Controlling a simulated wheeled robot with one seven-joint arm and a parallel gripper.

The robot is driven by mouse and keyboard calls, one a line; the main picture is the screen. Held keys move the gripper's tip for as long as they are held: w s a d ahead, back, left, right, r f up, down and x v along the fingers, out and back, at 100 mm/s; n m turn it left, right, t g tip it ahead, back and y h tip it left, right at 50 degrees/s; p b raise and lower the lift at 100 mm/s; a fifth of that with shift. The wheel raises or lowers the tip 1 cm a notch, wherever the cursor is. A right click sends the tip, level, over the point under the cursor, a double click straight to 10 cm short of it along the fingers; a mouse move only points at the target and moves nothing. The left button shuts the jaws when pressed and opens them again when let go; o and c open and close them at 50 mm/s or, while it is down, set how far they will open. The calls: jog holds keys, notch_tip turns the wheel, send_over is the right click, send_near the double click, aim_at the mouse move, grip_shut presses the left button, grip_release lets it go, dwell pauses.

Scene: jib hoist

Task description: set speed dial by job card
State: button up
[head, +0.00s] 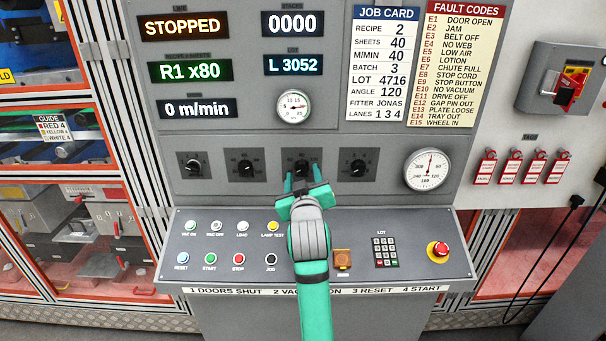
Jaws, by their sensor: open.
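The job card (384,62) is on the upper panel and reads recipe 2, sheets 40, m/min 40, batch 3, lot 4716, angle 120. A row of black dials sits below the displays: a far left dial (193,166), a second dial (246,168), a third dial (302,166) and a far right dial (357,168). Their small labels are unreadable. My gripper (302,180) is open at the third dial, its fingertips near the dial's lower left and right. I cannot tell whether they touch it. The speed display (198,108) reads 0 m/min.
Other displays read STOPPED (184,26), R1 x80 (190,71), 0000 and L 3052. Several push buttons, a keypad (385,252) and a red emergency stop (438,251) lie on the console below. A round gauge (428,170) is right of the dials.

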jog(key=s, duration=0.8)
jog(key=shift+s+d+r, duration=0.2)
jog(key=shift+s+r, duration=0.05)
jog(key=shift+s, duration=0.15)
